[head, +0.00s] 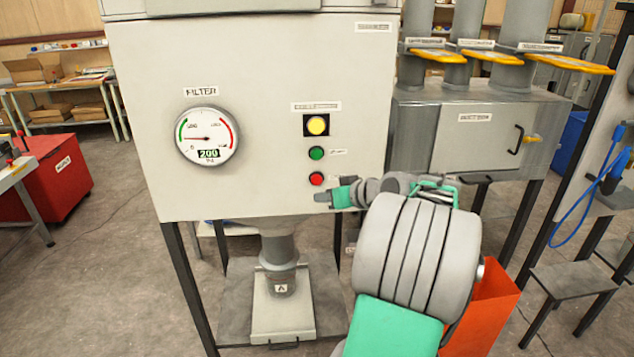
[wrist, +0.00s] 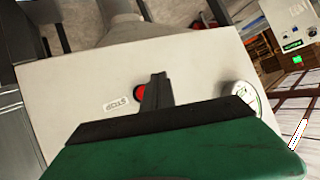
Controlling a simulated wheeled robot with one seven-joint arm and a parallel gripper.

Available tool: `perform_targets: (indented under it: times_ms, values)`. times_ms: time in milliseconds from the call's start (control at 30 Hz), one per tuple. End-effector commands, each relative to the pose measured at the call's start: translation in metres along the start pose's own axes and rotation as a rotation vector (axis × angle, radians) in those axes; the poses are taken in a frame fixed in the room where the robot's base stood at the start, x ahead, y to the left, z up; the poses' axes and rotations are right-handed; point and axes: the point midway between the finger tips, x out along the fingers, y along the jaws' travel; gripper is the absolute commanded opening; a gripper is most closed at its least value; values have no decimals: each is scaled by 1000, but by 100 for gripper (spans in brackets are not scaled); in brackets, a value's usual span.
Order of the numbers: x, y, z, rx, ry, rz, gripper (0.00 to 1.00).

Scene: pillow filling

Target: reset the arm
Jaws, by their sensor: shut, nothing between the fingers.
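My gripper (head: 322,197) is shut and empty in front of the lower right of a white filter machine panel (head: 260,120). Its fingertips are just below the red button (head: 316,179) in the head view. In the wrist view my gripper (wrist: 157,78) overlaps the right side of the red button (wrist: 140,91), beside a label reading STOP. I cannot tell whether the fingertips touch the panel. A green button (head: 316,153) and a lit yellow lamp (head: 317,125) sit above the red button. The round gauge (head: 207,136) has a display reading 200.
A grey cabinet (head: 480,140) with yellow-handled slide gates stands at the right. An orange bin (head: 485,310) is partly hidden behind my arm. A red chest (head: 60,178) stands at the left. A grey outlet marked A (head: 280,275) hangs under the machine. The floor at left is open.

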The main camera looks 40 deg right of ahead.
Motion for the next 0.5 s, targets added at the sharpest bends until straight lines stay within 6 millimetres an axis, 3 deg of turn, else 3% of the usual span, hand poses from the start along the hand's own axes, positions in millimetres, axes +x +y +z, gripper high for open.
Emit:
perform_targets:
  times_ms: [300,367,467,500]
  values:
    - [0,-1,3,27,-11,-3,0]
    - [0,2,19,70,-76,5,0]
    - [-4,25,68,190,-222,85,0]
    - [-7,31,94,248,-286,117,0]
